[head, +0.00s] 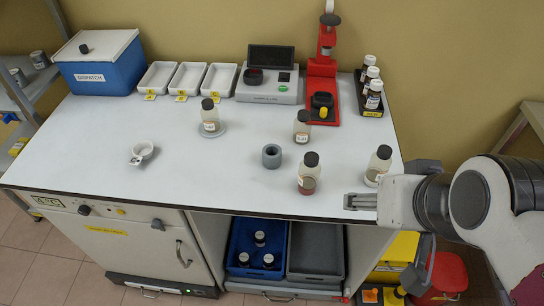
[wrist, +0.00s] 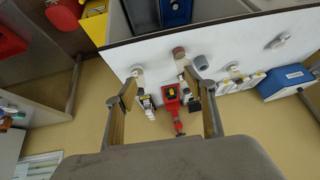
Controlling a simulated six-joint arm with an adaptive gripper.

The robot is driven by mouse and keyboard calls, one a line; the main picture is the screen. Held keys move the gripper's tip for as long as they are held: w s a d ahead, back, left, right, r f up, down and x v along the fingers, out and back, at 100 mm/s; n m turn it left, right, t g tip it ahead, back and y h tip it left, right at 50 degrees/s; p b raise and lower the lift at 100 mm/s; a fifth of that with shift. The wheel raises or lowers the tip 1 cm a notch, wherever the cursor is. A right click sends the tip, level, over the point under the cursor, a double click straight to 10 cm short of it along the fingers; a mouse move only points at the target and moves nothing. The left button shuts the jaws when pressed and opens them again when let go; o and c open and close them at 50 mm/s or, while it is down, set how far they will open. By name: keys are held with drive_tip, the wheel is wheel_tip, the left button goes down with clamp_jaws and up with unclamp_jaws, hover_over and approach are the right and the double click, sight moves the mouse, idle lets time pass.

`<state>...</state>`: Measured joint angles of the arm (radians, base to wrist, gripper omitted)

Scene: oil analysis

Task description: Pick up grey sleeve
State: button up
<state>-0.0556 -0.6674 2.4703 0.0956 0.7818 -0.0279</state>
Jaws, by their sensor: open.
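The grey sleeve (head: 272,156) is a short, thick-walled hollow cylinder. It stands upright on the white bench top near the middle, with nothing in its opening. In the wrist view it appears as a small grey cylinder (wrist: 201,62) beyond the right-hand finger. My gripper (head: 362,201) is at the bench's front right edge, to the right of the sleeve and well apart from it. In the wrist view its two fingers (wrist: 160,90) are spread wide with nothing held between them.
A dark-capped bottle (head: 309,175) stands between my gripper and the sleeve. Other bottles stand behind it (head: 302,126), at right (head: 379,165) and on a disc (head: 210,117). The red stand (head: 321,75) is at the back.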

drive_tip(key=w+a+r+t+y, duration=0.3)
drive_tip(key=w+a, duration=1)
drive_tip(key=w, duration=0.2)
drive_tip(key=m+t, duration=0.2)
hover_over(272, 157)
drive_tip(key=s+a, duration=0.1)
wheel_tip(272, 157, down, 2)
drive_tip(key=w+a+f+m+h, duration=0.3)
drive_tip(key=a+f+h, duration=0.15)
drive_tip(key=f, duration=0.55)
drive_tip(key=s+f+h, duration=0.1)
drive_tip(key=f+h, duration=0.1)
drive_tip(key=s+f+h, duration=0.1)
drive_tip(key=s+f, duration=0.1)
drive_tip(key=f, duration=0.1)
drive_tip(key=s+d+f+m+h, duration=0.1)
drive_tip(key=s+f+h, duration=0.1)
drive_tip(key=f, duration=0.1)
drive_tip(key=shift+s+d+f+h, duration=0.1)
drive_tip(key=shift+f+h, duration=0.05)
drive_tip(key=shift+h, duration=0.2)
drive_tip(key=shift+s+d+f, duration=0.15)
drive_tip(key=shift+s+f, duration=0.2)
drive_tip(key=shift+s, duration=0.1)
drive_tip(key=shift+w, duration=0.1)
drive_tip(key=shift+x, duration=1.25)
